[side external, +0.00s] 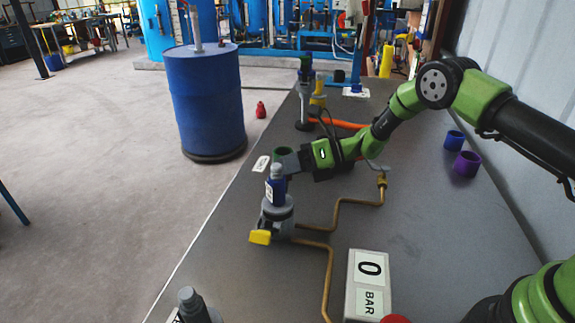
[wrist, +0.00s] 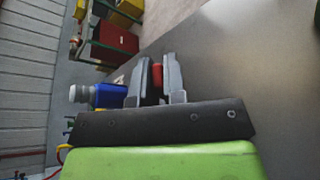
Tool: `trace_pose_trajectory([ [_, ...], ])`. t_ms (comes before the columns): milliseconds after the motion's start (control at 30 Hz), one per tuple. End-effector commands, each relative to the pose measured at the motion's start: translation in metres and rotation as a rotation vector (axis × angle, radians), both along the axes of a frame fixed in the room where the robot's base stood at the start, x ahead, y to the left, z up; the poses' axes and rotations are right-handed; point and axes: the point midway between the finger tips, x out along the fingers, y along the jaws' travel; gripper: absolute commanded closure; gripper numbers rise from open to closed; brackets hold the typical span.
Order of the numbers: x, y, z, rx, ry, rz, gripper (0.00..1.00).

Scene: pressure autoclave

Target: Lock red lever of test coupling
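My gripper (side external: 285,160) points left, just above and beside an upright blue coupling (side external: 275,190) with a grey tip. The coupling stands on a grey round base (side external: 278,215). In the wrist view the blue coupling (wrist: 108,95) lies left of my gripper (wrist: 156,75). Its two grey fingers are a narrow gap apart, with a small red piece (wrist: 157,75) showing between them. It could be the red lever; I cannot tell whether the fingers touch it. No red lever is clear in the side view, where my gripper may cover it.
A yellow lever (side external: 260,237) sticks out at the base. Brass pipes (side external: 335,225) run across the grey table (side external: 430,240). A gauge reads 0 BAR (side external: 368,280).

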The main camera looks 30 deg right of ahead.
Motion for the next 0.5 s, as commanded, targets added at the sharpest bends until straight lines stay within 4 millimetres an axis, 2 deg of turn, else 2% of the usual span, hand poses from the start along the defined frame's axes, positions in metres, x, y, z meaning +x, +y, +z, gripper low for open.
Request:
trace_pose_trajectory([
  [267, -0.0012, 0.0010, 0.0016, -0.015, -0.015, 0.000, 1.00],
  [500, -0.0059, 0.0058, 0.0071, -0.099, -0.100, 0.001, 1.00],
])
